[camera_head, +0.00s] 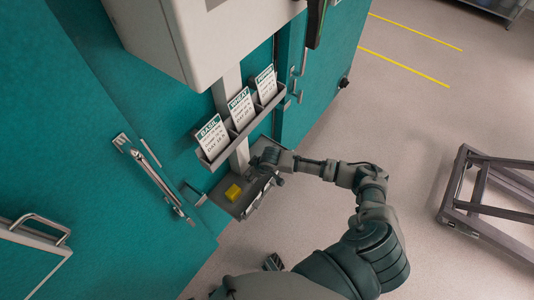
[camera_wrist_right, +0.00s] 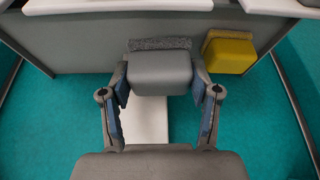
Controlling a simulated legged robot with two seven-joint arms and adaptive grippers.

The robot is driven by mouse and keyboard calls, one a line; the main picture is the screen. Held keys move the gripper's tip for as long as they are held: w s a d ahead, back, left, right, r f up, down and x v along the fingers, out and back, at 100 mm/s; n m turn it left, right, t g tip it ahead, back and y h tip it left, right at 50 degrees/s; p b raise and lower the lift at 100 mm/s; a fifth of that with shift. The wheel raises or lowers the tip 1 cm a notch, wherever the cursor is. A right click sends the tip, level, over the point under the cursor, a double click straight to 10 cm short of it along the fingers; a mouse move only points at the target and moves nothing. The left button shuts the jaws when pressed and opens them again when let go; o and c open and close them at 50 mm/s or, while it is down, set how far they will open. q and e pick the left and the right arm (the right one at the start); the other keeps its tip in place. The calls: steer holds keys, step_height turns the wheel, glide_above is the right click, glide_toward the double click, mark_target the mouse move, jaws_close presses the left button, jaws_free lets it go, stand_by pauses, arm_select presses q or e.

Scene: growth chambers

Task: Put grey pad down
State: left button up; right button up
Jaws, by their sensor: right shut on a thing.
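The grey pad (camera_wrist_right: 160,74) is a grey block with a rough, speckled strip along its far edge. My right gripper (camera_wrist_right: 160,84) is shut on it, with a finger on each side. The yellow pad (camera_wrist_right: 230,54), also with a rough strip, sits to the right of the grey one, apart from it. In the head view my right gripper (camera_head: 268,160) is over the far end of a small grey tray (camera_head: 240,209), and the yellow pad (camera_head: 233,192) lies in that tray. The grey pad is hard to make out there. My left gripper is not seen.
A card rack (camera_head: 208,161) with cards reading basil, wheat and another name hangs above the tray, close to my right gripper. Teal chamber doors (camera_head: 110,130) with handles stand behind. A metal frame (camera_head: 490,190) stands on the floor at right.

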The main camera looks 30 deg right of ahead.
steer(key=w+d, duration=0.2)
steer(key=d, duration=0.1)
steer(key=w+d+f+b, duration=0.1)
steer(key=w+d, duration=0.2)
steer(key=w+d+b, duration=0.1)
steer(key=w+d, duration=0.1)
steer(key=d, duration=0.2)
steer(key=shift+w+f, duration=0.15)
steer(key=shift+w, duration=0.1)
steer(key=shift+w+d+b, duration=0.4)
steer(key=shift+d+b, duration=0.05)
steer(key=shift+d, duration=0.05)
steer(key=shift+w+d+f, duration=0.1)
steer(key=shift+w+d, duration=0.3)
steer(key=shift+d, duration=0.25)
step_height(320, 180, down, 3)
steer(key=shift+s+r+b, duration=0.1)
steer(key=shift+r+b, duration=0.1)
steer(key=shift+b, duration=0.1)
steer(key=shift+f, duration=0.25)
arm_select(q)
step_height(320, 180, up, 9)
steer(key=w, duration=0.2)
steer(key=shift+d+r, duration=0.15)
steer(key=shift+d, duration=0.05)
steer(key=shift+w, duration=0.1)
